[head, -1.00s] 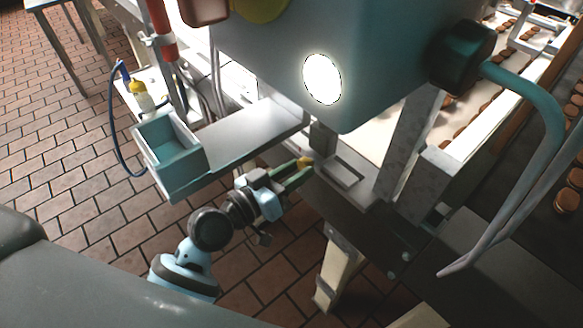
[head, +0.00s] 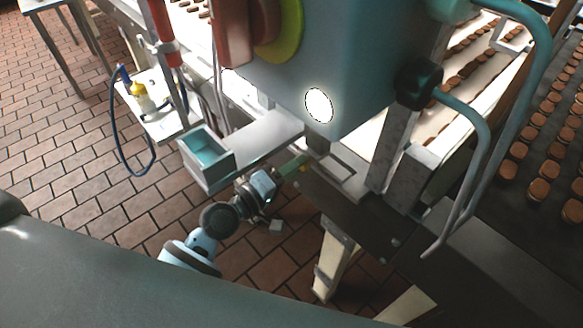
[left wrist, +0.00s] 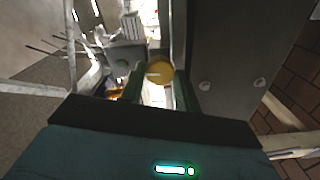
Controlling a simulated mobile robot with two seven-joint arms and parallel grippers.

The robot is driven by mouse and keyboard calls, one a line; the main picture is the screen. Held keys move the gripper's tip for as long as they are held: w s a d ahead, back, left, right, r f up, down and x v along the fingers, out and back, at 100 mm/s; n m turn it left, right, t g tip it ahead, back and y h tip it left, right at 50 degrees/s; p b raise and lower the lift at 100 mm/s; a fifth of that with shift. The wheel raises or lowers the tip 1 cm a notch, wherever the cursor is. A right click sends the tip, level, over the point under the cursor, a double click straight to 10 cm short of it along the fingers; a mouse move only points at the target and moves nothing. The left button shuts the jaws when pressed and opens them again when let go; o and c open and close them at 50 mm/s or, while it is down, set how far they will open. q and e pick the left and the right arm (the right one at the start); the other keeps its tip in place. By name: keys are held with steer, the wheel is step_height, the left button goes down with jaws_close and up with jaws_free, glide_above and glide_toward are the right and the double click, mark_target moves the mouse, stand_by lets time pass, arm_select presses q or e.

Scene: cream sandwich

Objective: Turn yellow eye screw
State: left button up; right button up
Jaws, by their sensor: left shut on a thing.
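The yellow eye screw (left wrist: 160,71) shows as a round yellow head in the left wrist view, between the two green fingers of my left gripper (left wrist: 158,88). In the head view my left gripper (head: 292,168) reaches in from the lower left to the machine's side, below the teal housing. Its fingers are shut on the eye screw. Only a small bit of yellow (head: 305,168) shows at the fingertips there. The screw's shaft is hidden. My right gripper is in neither view.
A teal open box (head: 226,166) on a grey shelf (head: 258,137) is just above and left of my left arm. The large teal housing (head: 335,60) hangs over the gripper. A machine leg (head: 333,262) stands to the right. Conveyors with biscuits (head: 535,130) lie at the far right.

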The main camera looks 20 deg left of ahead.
arm_select(q)
steer(key=shift+n, duration=0.8)
steer(key=o, duration=1)
steer(key=shift+w+d, duration=0.15)
